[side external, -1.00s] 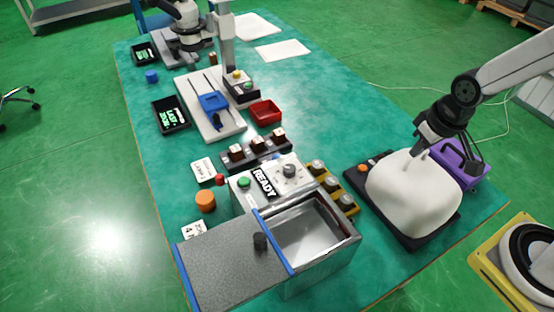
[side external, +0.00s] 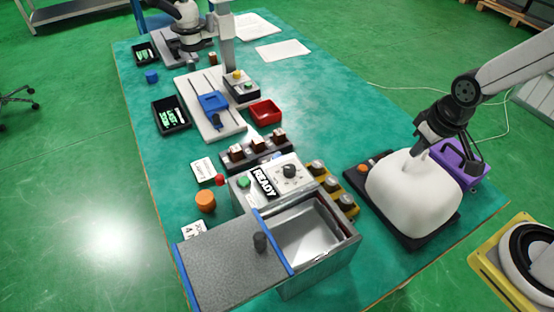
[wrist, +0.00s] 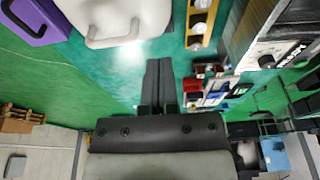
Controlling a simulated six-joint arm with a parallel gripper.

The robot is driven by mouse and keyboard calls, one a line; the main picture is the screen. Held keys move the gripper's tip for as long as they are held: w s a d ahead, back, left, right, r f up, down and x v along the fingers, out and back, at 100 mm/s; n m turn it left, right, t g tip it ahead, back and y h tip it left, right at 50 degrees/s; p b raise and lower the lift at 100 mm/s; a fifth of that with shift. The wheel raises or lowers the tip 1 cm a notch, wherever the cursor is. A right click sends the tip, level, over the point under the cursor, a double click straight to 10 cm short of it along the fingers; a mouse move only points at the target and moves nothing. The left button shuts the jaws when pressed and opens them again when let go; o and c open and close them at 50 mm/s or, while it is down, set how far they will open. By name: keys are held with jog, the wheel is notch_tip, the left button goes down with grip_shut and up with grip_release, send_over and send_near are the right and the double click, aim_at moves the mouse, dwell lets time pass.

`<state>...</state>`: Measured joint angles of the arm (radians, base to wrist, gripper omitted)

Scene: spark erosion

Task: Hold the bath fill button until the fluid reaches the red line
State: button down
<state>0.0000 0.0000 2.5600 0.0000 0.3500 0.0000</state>
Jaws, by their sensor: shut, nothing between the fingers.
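The erosion bath is a grey tank (side external: 352,244) with a speckled grey lid (side external: 225,270) drawn to the left, its opening uncovered. Its panel carries a green button (side external: 243,182), a READY label (side external: 264,182) and a dark knob (side external: 289,171). Which button is bath fill cannot be read. I see bare grey metal inside the tank; no fluid surface or red line can be made out. My gripper (side external: 419,148) is right of the bath, apart from it, just behind and above the white rounded body. In the wrist view my gripper (wrist: 158,82) is shut and empty.
The white rounded body (side external: 412,195) with a handle stands right of the bath, beside a purple box (side external: 460,165). A yellow rack (side external: 332,188) and a dark rack (side external: 258,152) flank the panel. An orange cylinder (side external: 205,201) stands left.

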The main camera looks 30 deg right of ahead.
jog(key=shift+w, duration=0.1)
dwell(0.5)
jog(key=w+a+f+m+t, duration=0.2)
jog(key=w+a+m, duration=0.2)
jog(key=w+a, duration=0.5)
jog(key=w+a+f+m+t, duration=0.1)
jog(key=w+a+m+t, duration=0.1)
jog(key=w+a, duration=0.8)
jog(key=shift+w+a+f+m+t+y, duration=0.15)
jog(key=shift+w+f+m+t+y, duration=0.5)
jog(key=shift+w, duration=1.65)
jog(key=shift+r+g+h, duration=0.1)
jog(key=shift+g+h, duration=0.15)
jog(key=shift+m, duration=0.25)
jog(key=shift+f, duration=4.2)
jog(key=shift+f, duration=0.2)
